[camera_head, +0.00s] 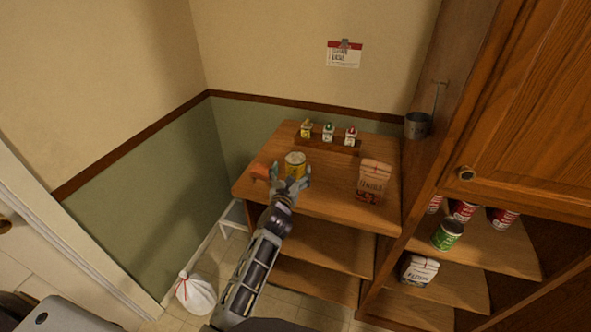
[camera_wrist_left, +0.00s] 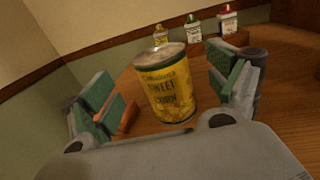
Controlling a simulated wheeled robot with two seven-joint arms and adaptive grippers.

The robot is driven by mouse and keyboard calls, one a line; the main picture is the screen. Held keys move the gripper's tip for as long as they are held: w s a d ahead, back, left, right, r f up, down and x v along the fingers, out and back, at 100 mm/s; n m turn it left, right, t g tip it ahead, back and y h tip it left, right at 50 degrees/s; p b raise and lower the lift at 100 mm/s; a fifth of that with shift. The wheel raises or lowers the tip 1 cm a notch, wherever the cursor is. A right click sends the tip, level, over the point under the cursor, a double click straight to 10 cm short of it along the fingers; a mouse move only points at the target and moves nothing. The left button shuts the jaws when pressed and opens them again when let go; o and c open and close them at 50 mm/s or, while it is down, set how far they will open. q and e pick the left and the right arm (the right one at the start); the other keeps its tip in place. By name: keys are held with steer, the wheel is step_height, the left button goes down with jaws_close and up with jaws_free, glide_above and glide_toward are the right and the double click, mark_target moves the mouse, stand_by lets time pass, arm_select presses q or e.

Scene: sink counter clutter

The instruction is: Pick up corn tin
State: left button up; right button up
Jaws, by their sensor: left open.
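The corn tin (camera_head: 295,161) is a yellow can with a green-lettered label, standing upright on the top shelf of the wooden unit. My left gripper (camera_head: 291,181) is open at the near side of the tin in the head view. In the left wrist view its green-padded fingers (camera_wrist_left: 168,98) are spread, with a gap visible on each side of the tin. My right gripper does not show.
An orange object (camera_head: 260,172) lies left of the tin. A paper bag (camera_head: 373,181) stands to the right. Several small bottles (camera_head: 328,133) sit on a wooden riser behind. A cabinet (camera_head: 530,120) stands at the right, with cans on shelves below it.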

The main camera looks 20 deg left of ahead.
mark_target(295, 160)
arm_select(q)
steer(key=shift+w, duration=0.5)
steer(key=shift+w, duration=0.1)
steer(key=shift+w+a, duration=0.15)
steer(key=shift+w, duration=1.3)
steer(key=shift+w+a, duration=0.1)
steer(key=shift+w, duration=0.95)
steer(key=shift+r, duration=0.1)
steer(key=c, duration=1.5)
steer(key=shift+r, duration=0.15)
steer(key=shift+r+p, duration=1)
steer(key=shift+r, duration=3.85)
